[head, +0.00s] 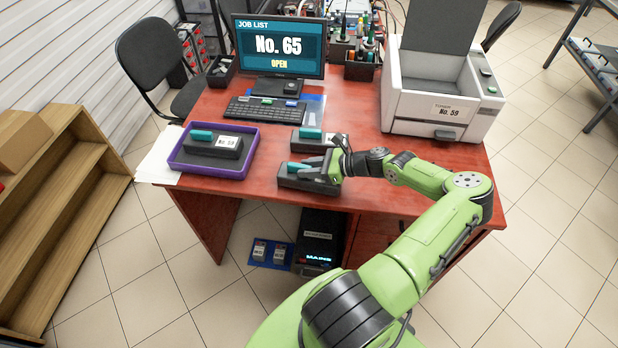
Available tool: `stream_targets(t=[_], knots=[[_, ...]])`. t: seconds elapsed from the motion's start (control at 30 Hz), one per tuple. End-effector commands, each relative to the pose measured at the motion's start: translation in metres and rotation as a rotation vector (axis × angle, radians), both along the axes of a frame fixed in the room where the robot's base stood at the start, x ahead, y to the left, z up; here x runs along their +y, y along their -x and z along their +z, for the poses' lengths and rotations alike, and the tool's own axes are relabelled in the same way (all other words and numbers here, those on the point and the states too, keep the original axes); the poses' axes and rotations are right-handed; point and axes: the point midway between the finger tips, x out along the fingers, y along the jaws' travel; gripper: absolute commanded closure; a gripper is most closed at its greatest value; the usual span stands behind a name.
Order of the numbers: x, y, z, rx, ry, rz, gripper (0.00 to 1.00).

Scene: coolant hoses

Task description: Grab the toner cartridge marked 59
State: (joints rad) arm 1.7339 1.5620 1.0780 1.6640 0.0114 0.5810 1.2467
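A black toner cartridge with a teal handle (213,143) lies in a purple tray (173,165) at the desk's left. Its white label appears to read No. 59, though the print is small. A second black cartridge (303,147) with a teal handle lies right of the tray. A third such cartridge (300,186) lies at the desk's front edge, with its right end hidden by my gripper (322,173). No readable label shows on these two. My gripper is at the front cartridge's right end. Whether its fingers are closed or touching is unclear.
A printer (440,95) labelled toner No. 59 stands at the right with its lid up. A monitor (278,48) reads job list, No. 65, open. A keyboard (265,110) lies before it. Chair and shelf stand left. Bare desk lies right of my forearm.

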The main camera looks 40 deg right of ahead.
Motion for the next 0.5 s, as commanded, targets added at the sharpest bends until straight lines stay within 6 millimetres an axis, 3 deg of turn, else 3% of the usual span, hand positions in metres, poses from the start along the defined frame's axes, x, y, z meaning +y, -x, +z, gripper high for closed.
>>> stream_targets(t=[0.03, 0.2, 0.5], knots=[[0.0000, 0.0000, 0.0001, 0.000, 0.000, 0.000, 0.79], [-0.0001, 0.0001, 0.0002, 0.000, 0.000, 0.000, 1.00], [-0.0001, -0.0004, 0.0016, -0.004, 0.001, 0.001, 1.00]])
